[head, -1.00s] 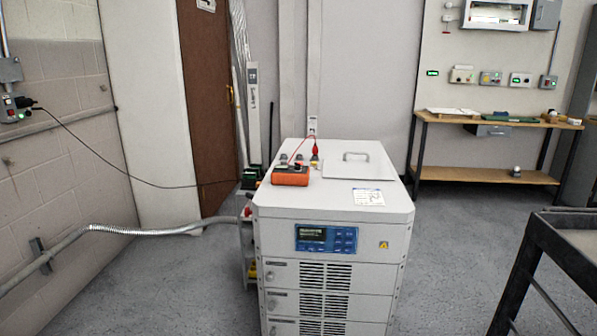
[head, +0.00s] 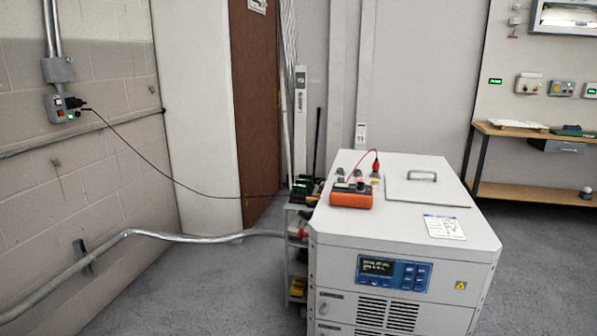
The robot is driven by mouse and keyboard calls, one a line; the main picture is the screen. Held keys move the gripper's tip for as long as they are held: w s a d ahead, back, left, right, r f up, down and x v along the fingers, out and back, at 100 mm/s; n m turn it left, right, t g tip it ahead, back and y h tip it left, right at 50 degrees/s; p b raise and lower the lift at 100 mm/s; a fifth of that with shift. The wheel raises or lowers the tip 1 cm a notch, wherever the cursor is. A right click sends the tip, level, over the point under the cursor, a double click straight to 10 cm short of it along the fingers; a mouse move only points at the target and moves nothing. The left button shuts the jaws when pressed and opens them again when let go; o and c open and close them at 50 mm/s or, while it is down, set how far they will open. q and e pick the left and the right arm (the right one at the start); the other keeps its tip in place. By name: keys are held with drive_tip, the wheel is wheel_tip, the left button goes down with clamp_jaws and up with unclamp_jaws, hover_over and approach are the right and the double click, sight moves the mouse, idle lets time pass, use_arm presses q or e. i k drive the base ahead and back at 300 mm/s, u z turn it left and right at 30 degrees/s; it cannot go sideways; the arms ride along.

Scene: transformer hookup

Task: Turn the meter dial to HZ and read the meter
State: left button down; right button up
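The orange meter (head: 351,195) sits on the near left part of the grey cabinet's top (head: 400,217). Its dark dial face points up and away, and I cannot read the dial setting or any display on it. A red lead with a red clip (head: 376,165) runs from the meter to the row of terminals (head: 340,176) behind it. Neither of my grippers is in view.
The cabinet front has a blue panel with a lit screen (head: 377,267). A small cart (head: 297,243) stands close at its left. A black cable runs from a wall outlet box (head: 65,107). A workbench (head: 530,190) stands back right.

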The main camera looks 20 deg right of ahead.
sight(360, 185)
drive_tip(key=z, duration=0.05)
drive_tip(key=i, duration=1.05)
drive_tip(key=z, duration=0.5)
